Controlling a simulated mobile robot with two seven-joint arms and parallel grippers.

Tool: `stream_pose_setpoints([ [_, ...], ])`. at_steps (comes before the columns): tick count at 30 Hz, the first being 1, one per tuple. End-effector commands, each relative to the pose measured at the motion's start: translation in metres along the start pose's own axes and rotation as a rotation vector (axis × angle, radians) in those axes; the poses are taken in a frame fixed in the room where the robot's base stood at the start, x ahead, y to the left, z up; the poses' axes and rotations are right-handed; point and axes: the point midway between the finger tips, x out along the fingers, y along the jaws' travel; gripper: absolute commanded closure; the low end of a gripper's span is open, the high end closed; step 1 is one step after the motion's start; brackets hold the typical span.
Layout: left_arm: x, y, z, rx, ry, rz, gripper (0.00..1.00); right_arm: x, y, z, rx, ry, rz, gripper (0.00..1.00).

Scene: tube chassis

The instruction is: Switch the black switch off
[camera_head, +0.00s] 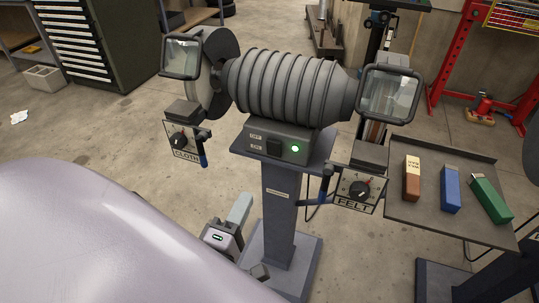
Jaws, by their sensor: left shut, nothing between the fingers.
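The black switch (274,149) is a small dark rocker on the front of the grinder's grey base. OFF and ON labels sit to its left, and a lit green lamp (295,148) is to its right. Which way the rocker is tipped is too small to tell. My left gripper (240,208) is low in the picture, in front of the pedestal, below and to the left of the switch and apart from it. It is shut and empty. Part of it is hidden behind my pale arm. My right gripper is not in view.
The ribbed grinder (290,86) stands on a grey pedestal (279,215). Dials marked CLOTH (180,139) and FELT (360,189) flank the switch, with clear guards above. A tray (410,213) with coloured bars is at right. Open floor lies left.

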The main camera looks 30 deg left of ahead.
Motion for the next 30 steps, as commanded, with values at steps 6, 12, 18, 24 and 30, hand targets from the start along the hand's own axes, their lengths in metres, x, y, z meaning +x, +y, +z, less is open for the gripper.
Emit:
stream_pose_setpoints([
  [6,0.001,0.0,0.0,0.003,-0.001,0.0,1.0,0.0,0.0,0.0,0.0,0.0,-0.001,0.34],
  [12,0.014,0.001,0.0,0.003,-0.001,0.002,1.0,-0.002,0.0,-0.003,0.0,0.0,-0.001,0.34],
  [18,0.045,0.002,0.0,0.004,-0.001,0.003,1.0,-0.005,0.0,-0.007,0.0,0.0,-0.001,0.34],
  [24,0.078,0.002,0.001,0.004,-0.001,0.003,1.0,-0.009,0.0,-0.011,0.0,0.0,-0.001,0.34],
  [30,0.109,0.002,0.001,0.004,-0.001,0.002,1.0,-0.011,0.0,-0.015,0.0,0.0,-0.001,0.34],
])
